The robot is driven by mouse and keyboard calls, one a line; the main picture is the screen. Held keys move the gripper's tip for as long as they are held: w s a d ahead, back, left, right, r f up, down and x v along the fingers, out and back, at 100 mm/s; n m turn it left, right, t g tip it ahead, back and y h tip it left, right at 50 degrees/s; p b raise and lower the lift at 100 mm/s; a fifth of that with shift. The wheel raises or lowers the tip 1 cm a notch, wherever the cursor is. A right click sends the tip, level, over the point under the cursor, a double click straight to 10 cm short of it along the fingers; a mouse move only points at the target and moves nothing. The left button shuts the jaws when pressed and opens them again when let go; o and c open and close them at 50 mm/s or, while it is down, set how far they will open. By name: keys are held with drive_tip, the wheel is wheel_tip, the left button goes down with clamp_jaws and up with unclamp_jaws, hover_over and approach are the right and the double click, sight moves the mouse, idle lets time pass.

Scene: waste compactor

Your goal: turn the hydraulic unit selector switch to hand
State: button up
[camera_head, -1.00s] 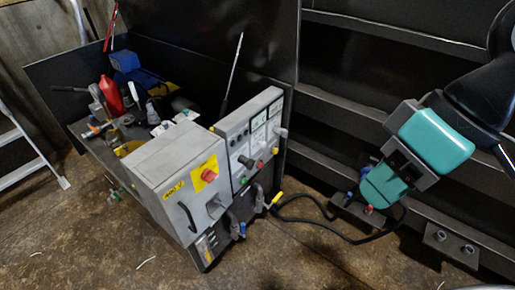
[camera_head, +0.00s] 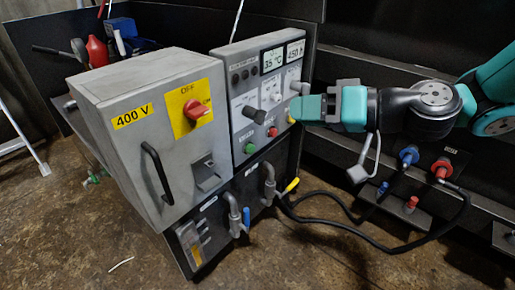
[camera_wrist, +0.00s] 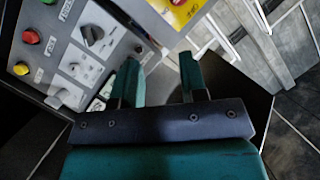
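A grey control panel (camera_head: 243,63) carries several selector switches: a dark-handled one (camera_head: 254,113), a smaller one in the middle (camera_head: 275,97) and one at the right (camera_head: 300,87). Their labels are too small to read, so I cannot tell which is the hydraulic unit selector. In the wrist view a large selector (camera_wrist: 93,34) shows at upper left, with a smaller one (camera_wrist: 75,69) below it. My gripper (camera_wrist: 159,68) is open and empty, its teal fingers apart. In the head view my gripper (camera_head: 293,108) is in front of the panel's right part, close to the right selector; contact cannot be told.
Left of the panel, a grey cabinet (camera_head: 147,90) marked 400 V has a red rotary switch (camera_head: 196,111) and a black handle (camera_head: 157,170). Green (camera_head: 250,148) and red (camera_head: 272,132) buttons sit below the selectors. Pipes with valves (camera_head: 270,185) and a black hose (camera_head: 350,238) lie below.

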sight(265, 117)
drive_tip(key=w+d+f+m+t+b, duration=0.4)
drive_tip(key=w+f+t+b, duration=0.3)
drive_tip(key=f, duration=0.5)
drive_tip(key=shift+m+g, duration=0.3)
drive_tip(key=shift+g, duration=0.3)
drive_tip(key=p+x, duration=0.1)
drive_tip(key=x, duration=0.4)
drive_tip(key=p+x, duration=0.2)
drive_tip(key=x, duration=0.4)
drive_tip(key=p+x, duration=0.2)
drive_tip(key=x, duration=0.4)
drive_tip(key=shift+w+d+r, duration=0.15)
drive_tip(key=shift+w+r, duration=0.15)
drive_tip(key=shift+w, duration=0.1)
drive_tip(key=c, duration=0.6)
